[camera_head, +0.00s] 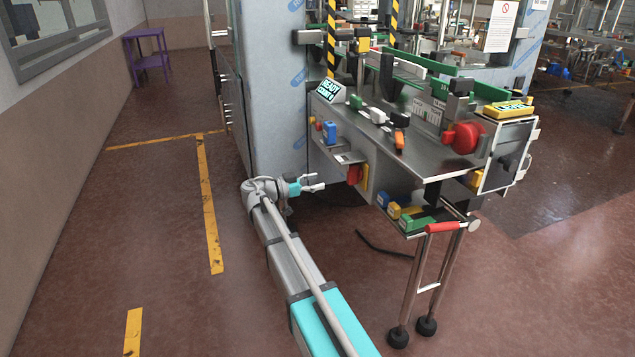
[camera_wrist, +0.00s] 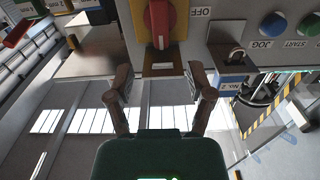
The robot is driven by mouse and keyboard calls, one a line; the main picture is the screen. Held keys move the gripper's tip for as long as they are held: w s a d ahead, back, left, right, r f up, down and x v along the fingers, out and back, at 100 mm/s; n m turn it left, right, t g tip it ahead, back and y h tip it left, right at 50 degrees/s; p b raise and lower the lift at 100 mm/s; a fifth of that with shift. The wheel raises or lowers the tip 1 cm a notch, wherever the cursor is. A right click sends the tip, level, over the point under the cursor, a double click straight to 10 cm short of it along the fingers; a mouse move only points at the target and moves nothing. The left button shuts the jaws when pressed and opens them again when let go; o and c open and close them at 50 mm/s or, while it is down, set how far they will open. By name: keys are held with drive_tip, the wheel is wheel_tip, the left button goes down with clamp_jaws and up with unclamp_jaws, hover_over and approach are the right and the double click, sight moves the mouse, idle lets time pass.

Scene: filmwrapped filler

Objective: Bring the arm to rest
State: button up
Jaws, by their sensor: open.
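My gripper (camera_head: 314,184) is beside the left end of the steel machine (camera_head: 434,160) in the head view, near the side panel and below the table top. It is open and empty. In the wrist view my gripper (camera_wrist: 162,88) shows two fingers spread apart, with a red rotary switch (camera_wrist: 158,22) on a yellow plate just beyond them. The same red switch (camera_head: 355,174) shows right of the fingertips in the head view. I cannot tell whether a finger touches anything.
Blue JOG (camera_wrist: 273,25) and green START (camera_wrist: 309,24) buttons sit on the panel. A black cable (camera_head: 382,246) lies on the floor. The floor left of my arm is clear up to a purple stand (camera_head: 148,57).

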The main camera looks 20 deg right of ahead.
drive_tip(key=s+f+n+y, duration=0.8)
drive_tip(key=s+f+n, duration=0.1)
drive_tip(key=s+f, duration=0.35)
drive_tip(key=s+a+f+n+y, duration=0.5)
drive_tip(key=s+a+n+y, duration=0.5)
drive_tip(key=s, duration=0.3)
wheel_tip(320, 180, up, 30)
drive_tip(key=a+m+p, duration=0.1)
drive_tip(key=p, duration=2.9)
drive_tip(key=shift+f+g, duration=0.25)
drive_tip(key=shift+g, duration=0.05)
drive_tip(key=shift+c, duration=0.2)
